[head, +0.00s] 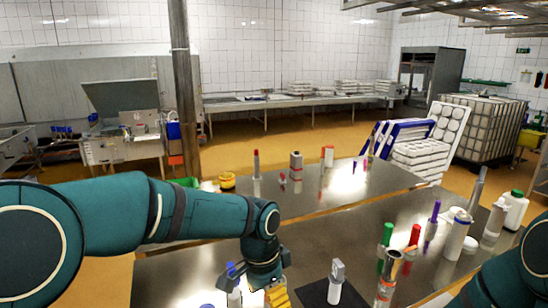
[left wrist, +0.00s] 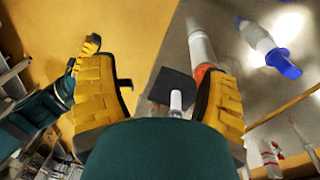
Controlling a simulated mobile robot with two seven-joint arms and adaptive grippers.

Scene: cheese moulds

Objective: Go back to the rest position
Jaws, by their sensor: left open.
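My left gripper (head: 270,296) hangs over the near edge of the front steel table in the head view, partly cut off by the bottom of the picture. In the left wrist view its two yellow-padded fingers (left wrist: 155,95) stand wide apart with nothing held between them. My right arm enters the head view at the lower right, its gripper out of that frame. In the left wrist view, a small teal arm with a yellow-padded gripper (left wrist: 88,46) at the upper left appears to be my right one; its opening is unclear.
A white device (head: 336,284) on a black mat (head: 316,293) is right of my left gripper. A blue-capped bottle (head: 233,287) stands close on its left. Red, green and purple-capped items and white bottles (head: 456,238) crowd the table's right. A second steel table (head: 330,192) lies behind.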

